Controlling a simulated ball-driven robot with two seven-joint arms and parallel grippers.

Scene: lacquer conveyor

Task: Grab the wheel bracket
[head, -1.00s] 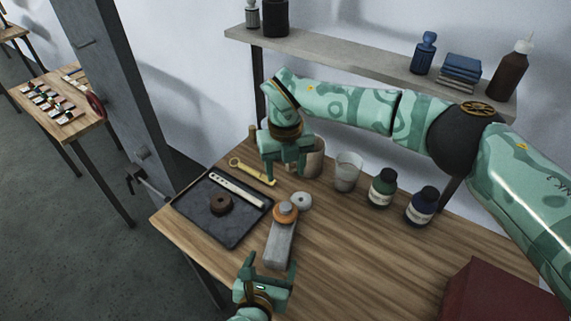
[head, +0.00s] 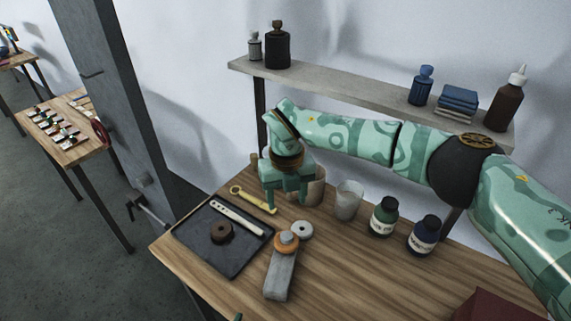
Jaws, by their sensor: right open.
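The wheel bracket (head: 278,279) looks like a grey bar lying on the wooden bench, with an orange wheel (head: 287,249) and a grey knob at its far end. My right gripper (head: 287,200) is open and empty, pointing down beyond the wheel end of the bracket, apart from it. It partly hides a tan cup (head: 318,190) behind it. Only a small green tip, seemingly of my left gripper (head: 238,317), shows at the bottom edge, so its jaws are hidden.
A dark tray (head: 190,236) with a brown ring (head: 222,232) and a pale strip lies left of the bracket.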

